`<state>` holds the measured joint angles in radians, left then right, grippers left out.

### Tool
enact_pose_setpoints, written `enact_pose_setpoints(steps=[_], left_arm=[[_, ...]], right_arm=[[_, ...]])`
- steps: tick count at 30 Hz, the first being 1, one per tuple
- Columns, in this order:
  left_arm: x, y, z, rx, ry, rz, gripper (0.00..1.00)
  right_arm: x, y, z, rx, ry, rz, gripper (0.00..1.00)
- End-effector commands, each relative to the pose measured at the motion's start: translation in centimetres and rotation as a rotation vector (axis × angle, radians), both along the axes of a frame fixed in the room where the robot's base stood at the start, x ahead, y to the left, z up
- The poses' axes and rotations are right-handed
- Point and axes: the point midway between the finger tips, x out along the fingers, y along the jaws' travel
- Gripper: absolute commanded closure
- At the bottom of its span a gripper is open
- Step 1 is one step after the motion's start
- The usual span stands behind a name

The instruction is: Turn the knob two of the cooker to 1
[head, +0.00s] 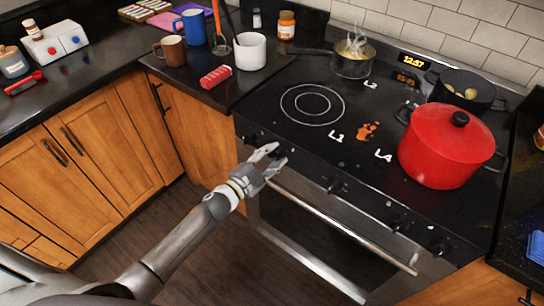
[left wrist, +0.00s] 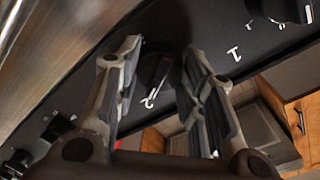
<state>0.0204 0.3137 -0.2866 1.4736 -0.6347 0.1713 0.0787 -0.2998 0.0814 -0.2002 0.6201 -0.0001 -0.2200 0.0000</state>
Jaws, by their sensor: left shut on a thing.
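The cooker (head: 300,190) is black with a row of dark knobs along its front panel. My left gripper (head: 272,158) is at the left part of this panel. In the left wrist view, my left gripper (left wrist: 165,85) has its two fingers on either side of a dark round knob (left wrist: 154,70), shut on it. A white 2 is printed on the panel beside this knob. A white 1 stands nearer to the neighbouring knob (left wrist: 272,10). The fingers hide part of the held knob, and its pointer setting cannot be read. My right gripper is not in view.
A red pot (head: 440,150), a steaming pan (head: 352,62) and a dark pot (head: 466,92) stand on the hob. The oven handle (head: 340,240) runs below the knobs. The floor in front is clear.

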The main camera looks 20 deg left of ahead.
Motion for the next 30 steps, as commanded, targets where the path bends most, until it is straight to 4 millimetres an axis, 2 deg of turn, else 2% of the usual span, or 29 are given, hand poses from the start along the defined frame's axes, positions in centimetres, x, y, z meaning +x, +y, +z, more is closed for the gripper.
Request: enact_pose_setpoints(steps=[4,5,10,22,26,30], left_arm=[[0.0,0.0,0.0,-0.001,0.0,-0.001,0.87],[0.0,0.0,0.0,-0.001,0.0,-0.001,0.62],[0.0,0.0,0.0,-0.001,0.0,0.0,0.41],[-0.4,0.2,0.0,0.0,0.002,0.0,0.41],[-1.7,0.7,0.0,-0.001,0.003,0.0,0.41],[-4.0,1.6,0.1,-0.001,0.003,0.0,0.41]], right_arm=[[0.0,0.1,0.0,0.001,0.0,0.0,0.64],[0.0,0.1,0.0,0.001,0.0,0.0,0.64],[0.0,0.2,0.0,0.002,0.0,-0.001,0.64],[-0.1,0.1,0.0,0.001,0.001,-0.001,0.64],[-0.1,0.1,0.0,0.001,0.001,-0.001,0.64],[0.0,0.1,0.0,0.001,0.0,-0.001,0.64]])
